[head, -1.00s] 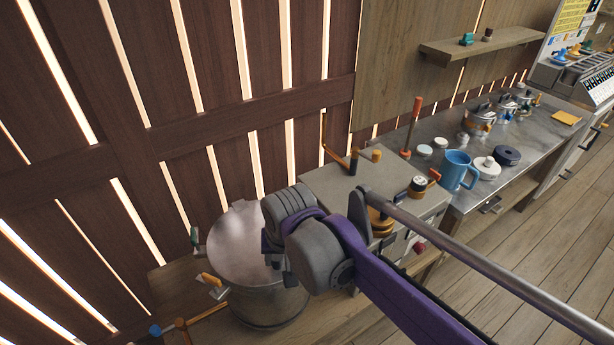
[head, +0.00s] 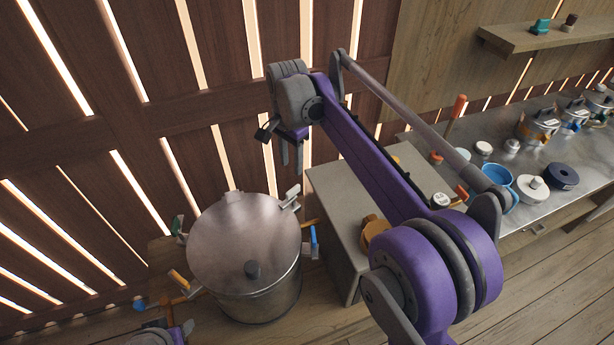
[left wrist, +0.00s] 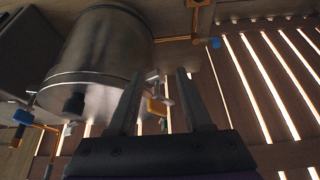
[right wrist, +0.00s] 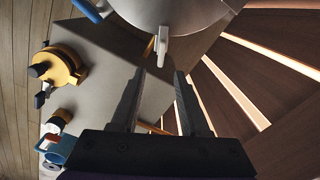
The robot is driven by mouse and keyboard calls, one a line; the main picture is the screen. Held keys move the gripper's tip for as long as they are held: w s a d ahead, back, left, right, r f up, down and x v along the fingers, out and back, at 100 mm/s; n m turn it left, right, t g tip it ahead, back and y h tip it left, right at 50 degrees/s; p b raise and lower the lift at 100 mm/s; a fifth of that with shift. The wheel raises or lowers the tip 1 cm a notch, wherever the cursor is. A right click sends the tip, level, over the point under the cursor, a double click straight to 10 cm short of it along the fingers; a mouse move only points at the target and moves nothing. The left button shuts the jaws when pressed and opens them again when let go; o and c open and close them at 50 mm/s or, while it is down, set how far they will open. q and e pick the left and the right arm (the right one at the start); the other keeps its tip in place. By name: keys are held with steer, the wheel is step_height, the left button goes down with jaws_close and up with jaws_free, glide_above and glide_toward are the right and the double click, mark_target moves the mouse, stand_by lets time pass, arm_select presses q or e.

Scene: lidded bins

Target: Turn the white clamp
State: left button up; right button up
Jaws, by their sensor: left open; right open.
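The white clamp (head: 291,197) sits on the upper right rim of the large lidded steel pot (head: 250,290). In the right wrist view the white clamp (right wrist: 163,45) stands just ahead of the fingertips. My right gripper (head: 292,168) is above it, fingers pointing down, open, empty and apart from the clamp. The right fingertips also show in the right wrist view (right wrist: 160,74). My left gripper (left wrist: 161,76) is open, with the orange-handled clamp (left wrist: 157,106) seen between its fingers. In the head view only part of the left arm shows at the bottom.
A grey cabinet (head: 335,190) stands close on the right. The slatted wall (head: 200,60) is close behind. A metal counter (head: 490,175) holds several items.

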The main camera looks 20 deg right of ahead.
mark_target(293, 189)
steer(key=f, duration=1)
steer(key=shift+w+d+f+b, duration=0.1)
steer(key=shift+w+f+b, duration=0.2)
steer(key=shift+w+f, duration=0.05)
jaws_close()
